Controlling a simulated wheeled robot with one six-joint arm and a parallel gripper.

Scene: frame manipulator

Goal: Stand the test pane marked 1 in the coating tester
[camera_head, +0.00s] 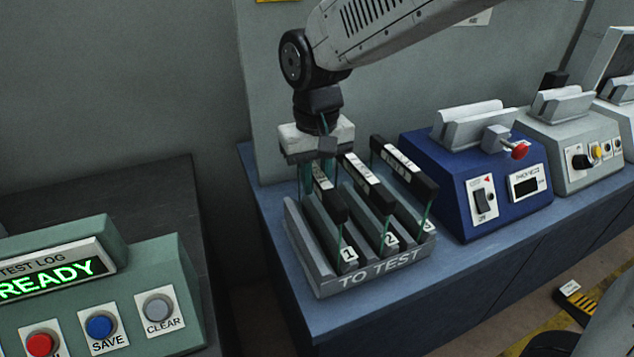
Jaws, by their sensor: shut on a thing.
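The TO TEST rack (368,284) stands on the blue bench and holds several panes with black top edges and white labels. The pane in the slot marked 1 (331,204) is at the left. My gripper (319,170) points down over its rear part and is shut on it. The pane appears still in its slot; its lower part is hidden by the rack. Which tester is the coating tester I cannot tell; a blue tester (520,207) with a slotted top, a red knob and a THICKNESS display stands right of the rack.
The pane in slot 2 (369,187) and a third pane (404,166) stand close to the right. A grey tester (585,160) with a slotted top is beyond the blue one. A green TEST LOG console (150,270) reading READY is at lower left. A wall panel rises behind.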

